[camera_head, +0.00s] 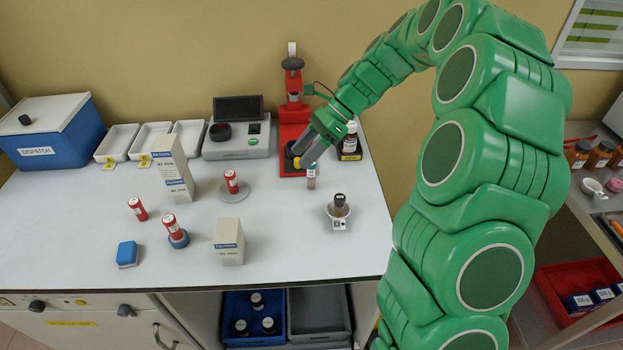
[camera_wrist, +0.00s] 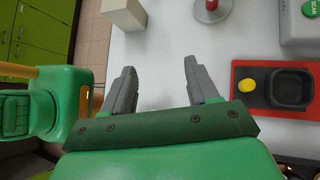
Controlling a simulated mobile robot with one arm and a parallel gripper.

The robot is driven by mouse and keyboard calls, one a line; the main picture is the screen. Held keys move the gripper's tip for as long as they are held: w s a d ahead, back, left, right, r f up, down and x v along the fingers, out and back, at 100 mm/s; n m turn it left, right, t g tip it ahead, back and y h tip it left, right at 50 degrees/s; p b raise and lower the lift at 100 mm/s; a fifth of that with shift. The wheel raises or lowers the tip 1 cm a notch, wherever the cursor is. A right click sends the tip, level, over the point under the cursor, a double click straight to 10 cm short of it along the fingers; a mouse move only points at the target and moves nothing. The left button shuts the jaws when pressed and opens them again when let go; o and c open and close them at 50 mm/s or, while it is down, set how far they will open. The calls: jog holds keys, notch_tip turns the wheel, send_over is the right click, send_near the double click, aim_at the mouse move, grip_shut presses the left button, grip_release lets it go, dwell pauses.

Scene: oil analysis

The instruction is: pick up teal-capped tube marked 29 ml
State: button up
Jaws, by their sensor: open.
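My gripper (camera_head: 307,156) is in front of the red press in the head view, its grey fingers pointing down and left. In the wrist view my gripper (camera_wrist: 160,68) is open, with only bare white bench between the fingers. A slim upright tube (camera_head: 311,178) with a pale label and brownish lower part stands just below the fingers in the head view. Its top is largely covered by the gripper, so I cannot read its marking or be sure of its cap colour. I do not make out this tube in the wrist view.
The red press (camera_head: 293,105) stands behind the gripper; its red base (camera_wrist: 248,92) is to the right in the wrist view. Several red tubes and white boxes are left.

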jog(key=w+d+r+m+t+y, duration=0.1)
jog(key=w+d+r+t+y, duration=0.3)
jog(key=d, duration=0.3)
send_near(311, 176)
jog(key=w+a, duration=0.2)
jog(key=a, duration=0.1)
jog(key=shift+s+a+f+g+y, duration=0.1)
jog(key=shift+a+f+g+y, duration=0.15)
jog(key=shift+f+y, duration=0.2)
jog(key=shift+f+x, duration=0.15)
jog(key=shift+x, duration=1.75)
jog(key=shift+f+x, duration=0.1)
jog(key=shift+x, duration=1.8)
jog(key=shift+d, duration=0.1)
jog(key=shift+c, duration=0.4)
jog(key=c, duration=0.9)
